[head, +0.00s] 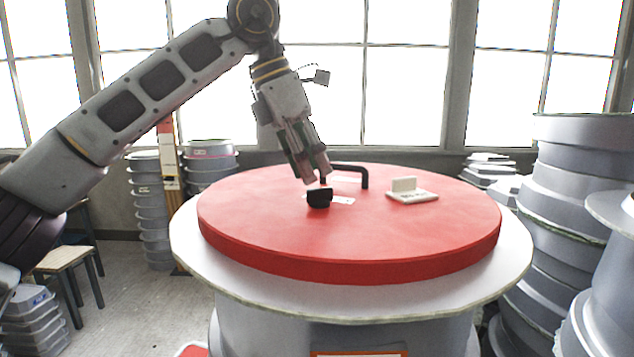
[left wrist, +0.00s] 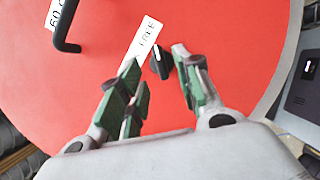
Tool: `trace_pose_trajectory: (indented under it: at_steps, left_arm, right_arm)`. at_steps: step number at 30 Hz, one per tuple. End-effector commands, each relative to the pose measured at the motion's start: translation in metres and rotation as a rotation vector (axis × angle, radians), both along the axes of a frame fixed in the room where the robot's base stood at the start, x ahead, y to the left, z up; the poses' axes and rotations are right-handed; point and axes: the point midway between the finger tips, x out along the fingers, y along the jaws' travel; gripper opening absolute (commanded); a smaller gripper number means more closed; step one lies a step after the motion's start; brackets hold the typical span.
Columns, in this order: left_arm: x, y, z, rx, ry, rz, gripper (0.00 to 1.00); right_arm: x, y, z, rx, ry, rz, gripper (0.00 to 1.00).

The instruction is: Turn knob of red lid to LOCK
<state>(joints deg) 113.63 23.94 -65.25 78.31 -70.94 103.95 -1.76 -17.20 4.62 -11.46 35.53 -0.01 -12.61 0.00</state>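The round red lid (head: 270,225) lies flat on a large pale grey mould. Its small black knob (head: 319,198) stands near the middle of the lid. In the left wrist view the knob (left wrist: 160,63) shows a white pointer mark, beside a white label reading "FREE" (left wrist: 146,42). The word LOCK cannot be read in either view. My left gripper (head: 316,180) points down just above the knob. In the left wrist view its fingers (left wrist: 156,58) are apart, with the knob showing between the tips; contact cannot be made out. My right gripper is in neither view.
A black bar handle (head: 350,169) stands on the lid behind the knob. A cream block on a plate (head: 411,193) sits to the right on the lid. Stacked grey moulds stand at right (head: 570,190) and left (head: 148,200). A stool (head: 68,258) is at left.

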Motion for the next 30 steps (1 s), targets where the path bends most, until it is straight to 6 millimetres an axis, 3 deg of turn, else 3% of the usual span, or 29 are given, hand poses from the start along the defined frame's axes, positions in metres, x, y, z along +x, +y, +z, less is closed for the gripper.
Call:
trace_pose_trajectory:
  at_steps: [10, 23, 30]
  left_arm:
    - [0.005, -0.013, -0.034, 0.002, 0.001, 0.0, 0.34]
    - [0.006, -0.015, -0.04, 0.001, 0.0, 0.0, 0.34]
    - [0.006, -0.015, -0.04, 0.001, 0.0, 0.0, 0.06]
  right_arm:
    - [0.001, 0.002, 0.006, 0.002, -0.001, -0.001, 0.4]
    - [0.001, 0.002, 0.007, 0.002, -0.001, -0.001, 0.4]
    - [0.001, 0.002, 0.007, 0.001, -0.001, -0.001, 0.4]
